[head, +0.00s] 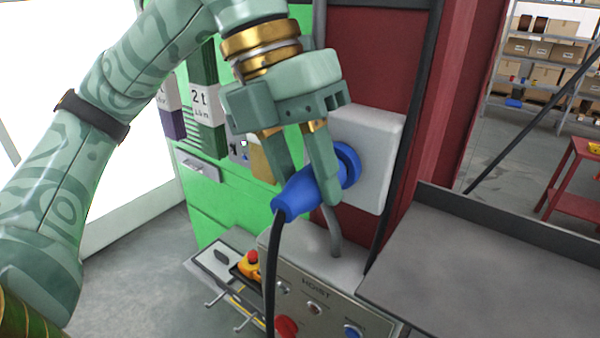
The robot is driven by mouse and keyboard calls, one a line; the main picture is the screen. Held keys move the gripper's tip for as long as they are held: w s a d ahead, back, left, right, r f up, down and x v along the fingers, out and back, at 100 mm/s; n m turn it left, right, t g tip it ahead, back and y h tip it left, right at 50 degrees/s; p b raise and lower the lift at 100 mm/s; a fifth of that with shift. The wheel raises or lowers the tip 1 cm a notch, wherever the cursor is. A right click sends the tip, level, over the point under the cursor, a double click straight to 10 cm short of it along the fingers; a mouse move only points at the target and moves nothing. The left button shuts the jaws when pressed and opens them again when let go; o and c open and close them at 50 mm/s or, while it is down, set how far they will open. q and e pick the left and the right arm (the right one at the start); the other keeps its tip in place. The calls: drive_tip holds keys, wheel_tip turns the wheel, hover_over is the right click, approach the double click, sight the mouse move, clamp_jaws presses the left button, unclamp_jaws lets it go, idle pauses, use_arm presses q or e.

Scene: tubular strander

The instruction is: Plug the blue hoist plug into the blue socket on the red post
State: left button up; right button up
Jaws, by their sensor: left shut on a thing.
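The blue hoist plug (294,198) is tilted, with its black cable (270,265) hanging down from its near end. My left gripper (308,188) comes from above and is shut on the plug, one finger on each side. The blue socket (351,163) is on a light grey box (382,150) on the red post (375,60). The plug's far end is at the socket's mouth, partly hidden by a finger. I cannot tell how deep it sits. My right gripper is not in view.
Below is a grey hoist control panel (325,292) with red and blue buttons. A dark grey tabletop (490,265) lies at the right. A green cabinet (205,210) stands behind at the left. A black cable runs down beside the grey box.

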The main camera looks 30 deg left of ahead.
use_arm(q)
drive_tip(key=shift+r, duration=0.15)
idle(0.4)
drive_tip(key=shift+f+b, duration=0.3)
drive_tip(key=shift+b, duration=0.1)
idle(1.0)
drive_tip(key=shift+w+r, duration=0.15)
idle(1.0)
drive_tip(key=o, duration=1.2)
drive_tip(key=shift+r+p, duration=0.15)
drive_tip(key=shift+p, duration=0.15)
